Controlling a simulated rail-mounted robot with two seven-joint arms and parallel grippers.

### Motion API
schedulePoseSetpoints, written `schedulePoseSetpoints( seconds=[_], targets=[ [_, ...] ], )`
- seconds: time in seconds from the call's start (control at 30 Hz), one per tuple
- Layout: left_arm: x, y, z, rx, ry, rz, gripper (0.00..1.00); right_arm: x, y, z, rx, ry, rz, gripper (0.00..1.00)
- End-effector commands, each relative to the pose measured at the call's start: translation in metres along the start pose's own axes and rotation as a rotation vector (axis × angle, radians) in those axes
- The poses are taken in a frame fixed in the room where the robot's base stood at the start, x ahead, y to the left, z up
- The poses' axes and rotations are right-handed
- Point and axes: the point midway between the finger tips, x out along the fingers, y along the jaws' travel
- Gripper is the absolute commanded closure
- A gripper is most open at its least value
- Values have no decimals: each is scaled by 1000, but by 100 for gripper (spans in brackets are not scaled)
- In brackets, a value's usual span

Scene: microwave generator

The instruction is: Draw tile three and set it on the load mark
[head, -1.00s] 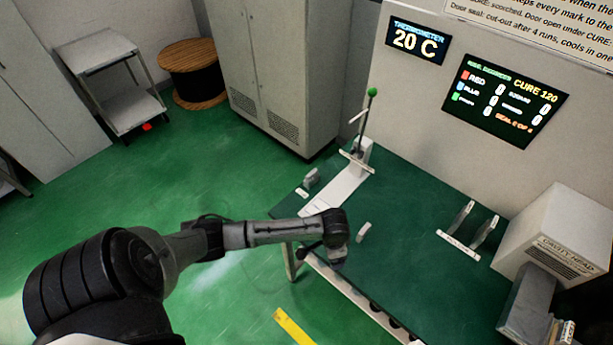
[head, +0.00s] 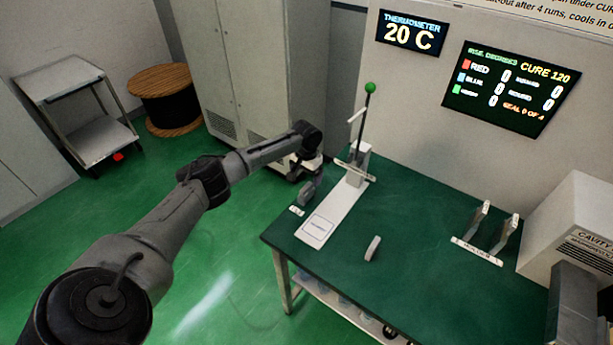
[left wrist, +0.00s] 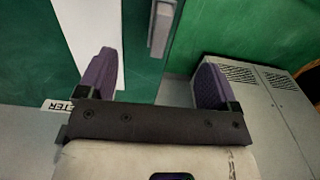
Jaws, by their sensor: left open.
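My left gripper (head: 303,165) is at the table's back left corner, near a grey upright piece (head: 311,188). In the left wrist view its two purple-padded fingers (left wrist: 155,82) are apart and empty, with a grey piece (left wrist: 161,25) ahead of the gap between them. A white board (head: 335,210) lies beside, with an outlined square (head: 318,229) at its near end; I cannot tell whether this is the load mark. A small grey piece (head: 373,248) stands on the table right of the board. No tile number is readable.
A green-knobbed lever (head: 368,110) rises behind the white board. A two-post stand (head: 483,236) and a large white box (head: 575,230) are at the right. A grey cabinet (head: 260,70) stands behind my gripper.

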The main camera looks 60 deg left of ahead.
Motion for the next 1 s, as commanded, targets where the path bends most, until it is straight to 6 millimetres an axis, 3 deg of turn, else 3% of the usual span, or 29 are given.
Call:
schedulePoseSetpoints(
  seconds=[0.63, 1.0],
  targets=[
    [50, 0, 0, 1, 0, -1, 15, 56, -6, 18, 7, -2, -9, 57],
    [80, 1, 0, 1, -1, 1, 15, 61, -4, 21, 0, -4, -3, 57]
  ],
)
